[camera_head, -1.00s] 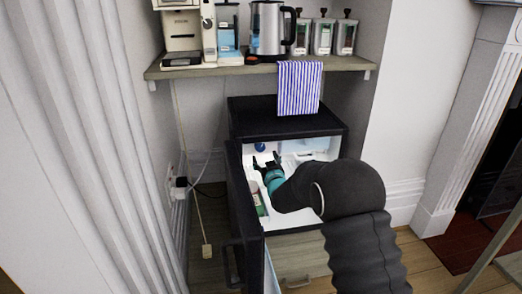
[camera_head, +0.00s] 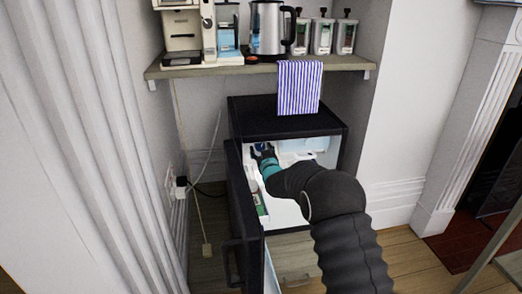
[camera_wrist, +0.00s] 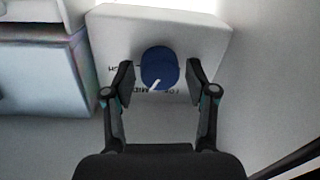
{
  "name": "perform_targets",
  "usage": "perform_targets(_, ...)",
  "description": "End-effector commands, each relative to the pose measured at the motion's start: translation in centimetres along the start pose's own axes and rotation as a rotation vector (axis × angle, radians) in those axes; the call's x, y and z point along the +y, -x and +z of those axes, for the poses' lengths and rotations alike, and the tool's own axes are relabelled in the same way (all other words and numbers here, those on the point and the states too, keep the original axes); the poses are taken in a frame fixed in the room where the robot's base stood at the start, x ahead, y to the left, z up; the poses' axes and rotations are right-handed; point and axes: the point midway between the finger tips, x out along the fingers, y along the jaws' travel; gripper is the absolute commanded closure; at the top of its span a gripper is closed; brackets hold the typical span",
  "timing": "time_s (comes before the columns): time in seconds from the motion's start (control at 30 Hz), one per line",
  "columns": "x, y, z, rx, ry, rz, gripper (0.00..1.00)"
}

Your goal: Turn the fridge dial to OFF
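The fridge (camera_head: 288,114) is a small dark cabinet with a white interior, and its door (camera_head: 240,210) stands open to the left. The dial is a round blue knob (camera_wrist: 159,68) with a white pointer line, on a white housing (camera_wrist: 205,35) inside the fridge. The pointer slants to the lower left in the wrist view. Lettering around the knob is partly covered. My gripper (camera_wrist: 158,84) is open, with one finger on each side of the knob and gaps between them. In the head view my gripper (camera_head: 263,152) reaches into the upper left of the fridge.
Bottles (camera_head: 257,198) stand in the door's shelf, close to my arm. A wooden shelf (camera_head: 220,70) above the fridge holds a kettle (camera_head: 268,28), jars and a coffee machine. A striped towel (camera_head: 299,88) hangs from it over the fridge's front top.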

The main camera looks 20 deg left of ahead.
Motion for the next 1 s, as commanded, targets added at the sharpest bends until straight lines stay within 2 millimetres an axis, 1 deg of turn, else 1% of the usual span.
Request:
perform_targets(0.03,0.00,0.01,-0.01,0.000,0.000,0.000,0.63)
perform_targets(0.07,0.00,0.01,-0.01,0.000,0.000,0.000,0.71)
perform_targets(0.1,0.00,0.01,0.00,0.000,0.000,0.000,0.81)
perform_targets(0.13,-0.01,0.01,-0.01,0.000,0.000,0.000,0.88)
perform_targets(0.17,-0.01,0.01,-0.01,0.000,0.000,0.000,0.94)
perform_targets(0.37,-0.04,0.01,0.05,0.000,0.009,0.000,0.94)
perform_targets(0.57,-0.09,-0.01,0.24,-0.001,0.067,-0.001,0.94)
perform_targets(0.77,-0.13,-0.03,0.39,-0.008,0.200,-0.002,0.94)
perform_targets(1.0,-0.13,-0.03,0.19,-0.019,0.421,-0.004,0.94)
